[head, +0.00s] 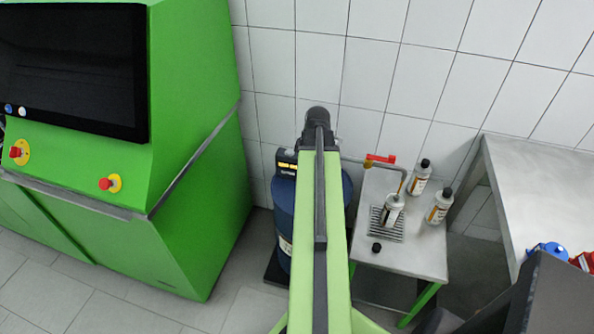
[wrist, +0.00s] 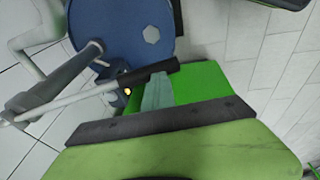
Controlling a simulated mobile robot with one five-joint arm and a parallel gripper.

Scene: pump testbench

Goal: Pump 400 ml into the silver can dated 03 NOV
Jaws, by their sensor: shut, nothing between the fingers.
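One silver can (head: 393,208) with a black and orange label stands on the drip grate (head: 388,226), under the spout of a thin pipe with a red valve handle (head: 380,159). Two more silver cans, (head: 420,178) and (head: 438,206), stand beside it with black caps on. The dates are too small to read. A blue drum (head: 282,210) with a lit pump display (head: 287,163) stands partly behind my arm. The drum top also shows in the wrist view (wrist: 125,32). My gripper (wrist: 157,92) is shut and empty, near the drum and a pale rod with a black sleeve.
A loose black cap (head: 376,247) lies on the small steel stand (head: 415,262) near the grate. A green machine (head: 195,150) with a dark screen and red knobs fills the left. A steel table (head: 535,190) with blue and red items is at right. A tiled wall closes the back.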

